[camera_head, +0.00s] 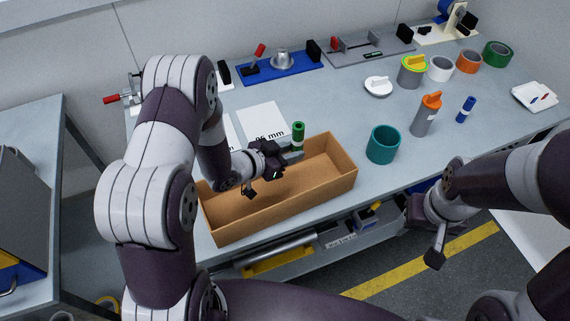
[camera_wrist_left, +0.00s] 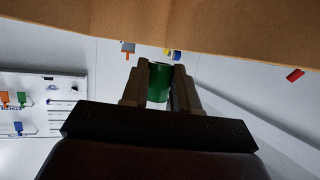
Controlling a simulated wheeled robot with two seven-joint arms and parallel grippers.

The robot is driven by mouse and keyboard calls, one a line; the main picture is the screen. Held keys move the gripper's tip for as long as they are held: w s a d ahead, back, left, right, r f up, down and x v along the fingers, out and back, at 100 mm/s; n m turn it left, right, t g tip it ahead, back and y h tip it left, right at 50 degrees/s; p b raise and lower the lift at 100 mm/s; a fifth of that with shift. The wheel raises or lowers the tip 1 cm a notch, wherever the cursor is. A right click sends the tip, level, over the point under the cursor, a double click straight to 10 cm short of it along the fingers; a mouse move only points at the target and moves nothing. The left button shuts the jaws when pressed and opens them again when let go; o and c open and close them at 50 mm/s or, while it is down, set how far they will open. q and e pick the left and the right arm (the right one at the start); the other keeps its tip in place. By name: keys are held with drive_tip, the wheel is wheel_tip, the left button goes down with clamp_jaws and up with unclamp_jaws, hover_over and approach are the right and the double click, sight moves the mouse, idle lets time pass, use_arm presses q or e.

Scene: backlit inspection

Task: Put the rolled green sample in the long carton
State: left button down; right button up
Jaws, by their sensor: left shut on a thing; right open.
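The long carton (camera_head: 290,217) is an open brown box near the front edge of the bench. The rolled green sample (camera_head: 298,133) is a small green cylinder, held roughly upright at the carton's far side in the head view. My left gripper (camera_head: 290,150) is shut on it, reaching over the carton. In the left wrist view the green sample (camera_wrist_left: 158,82) sits between the two fingers, and a carton wall (camera_wrist_left: 190,28) crosses the top. Part of the sample is hidden by the fingers. My right gripper (camera_head: 425,233) is open and empty, off the bench's front edge at the right.
A teal cup (camera_head: 383,145) stands just right of the carton, with a grey orange-topped bottle (camera_head: 426,114) beyond it. Tape rolls (camera_head: 468,62) stand at the back right. White printed sheets (camera_head: 263,122) lie behind the carton. The middle bench is largely clear.

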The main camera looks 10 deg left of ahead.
use_arm(q)
drive_tip(key=f, duration=0.3)
drive_tip(key=s+f, duration=0.1)
drive_tip(key=f, duration=0.1)
drive_tip(key=shift+a, duration=0.4)
drive_tip(key=shift+w+f, duration=0.1)
use_arm(e)
drive_tip(key=shift+w+r, duration=0.1)
drive_tip(key=shift+w, duration=0.2)
use_arm(q)
drive_tip(key=shift+f, duration=0.1)
